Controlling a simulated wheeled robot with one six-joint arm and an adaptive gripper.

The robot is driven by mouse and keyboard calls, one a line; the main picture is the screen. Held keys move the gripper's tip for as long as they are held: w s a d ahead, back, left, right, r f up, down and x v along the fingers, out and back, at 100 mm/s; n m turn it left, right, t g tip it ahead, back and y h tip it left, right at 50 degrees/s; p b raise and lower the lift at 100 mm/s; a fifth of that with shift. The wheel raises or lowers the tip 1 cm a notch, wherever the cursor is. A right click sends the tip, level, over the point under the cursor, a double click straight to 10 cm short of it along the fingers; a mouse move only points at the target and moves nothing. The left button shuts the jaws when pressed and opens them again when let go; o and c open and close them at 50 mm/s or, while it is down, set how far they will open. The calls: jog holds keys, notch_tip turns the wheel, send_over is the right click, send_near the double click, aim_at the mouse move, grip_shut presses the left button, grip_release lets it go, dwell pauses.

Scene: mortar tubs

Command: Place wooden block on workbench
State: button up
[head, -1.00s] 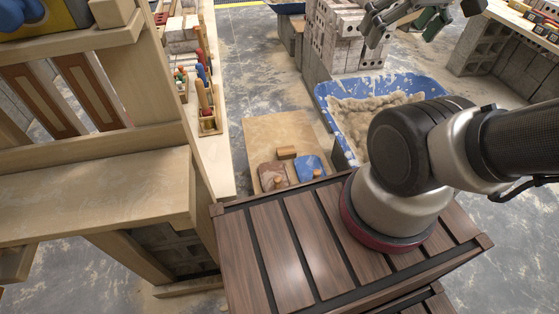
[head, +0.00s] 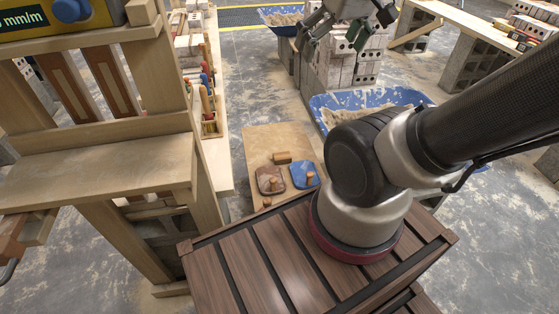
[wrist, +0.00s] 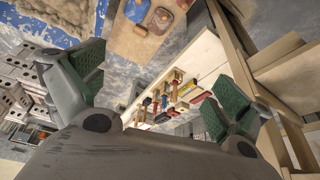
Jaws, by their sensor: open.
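A small tan wooden block (head: 282,157) lies on a plywood board on the floor, just beyond two hawks. It seems to show in the wrist view too (wrist: 140,30), small near the top. My gripper (head: 350,22) is at the top of the head view, raised and well away from the block. In the wrist view its green-padded fingers (wrist: 150,90) are spread apart with nothing between them. A wooden workbench (head: 100,165) with a bare shelf-like top stands at the left. A longer pale bench (head: 215,160) with tools lies beyond it.
The plywood board (head: 260,140) also holds a brown hawk (head: 268,182) and a blue hawk (head: 306,176). A blue mortar tub (head: 400,95) is partly hidden by my arm. Concrete blocks (head: 340,75) are stacked behind. A dark slatted crate (head: 250,265) fills the foreground.

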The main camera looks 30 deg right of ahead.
jog(key=w+f, duration=0.1)
jog(key=w, duration=0.8)
jog(key=m, duration=0.3)
send_over(282, 156)
jog(key=a, duration=0.2)
notch_tip(282, 156, down, 46)
jog(key=shift+h, duration=0.6)
jog(key=s+f, duration=0.1)
jog(key=f, duration=0.3)
jog(key=s+d+f, duration=0.1)
jog(key=f, duration=0.4)
jog(key=s+f, duration=0.1)
jog(key=f, duration=0.4)
jog(key=shift+d+f, duration=0.2)
jog(key=x, duration=0.7)
jog(key=shift+w+d, duration=0.1)
jog(key=shift+w, duration=0.2)
jog(key=shift+c, duration=0.4)
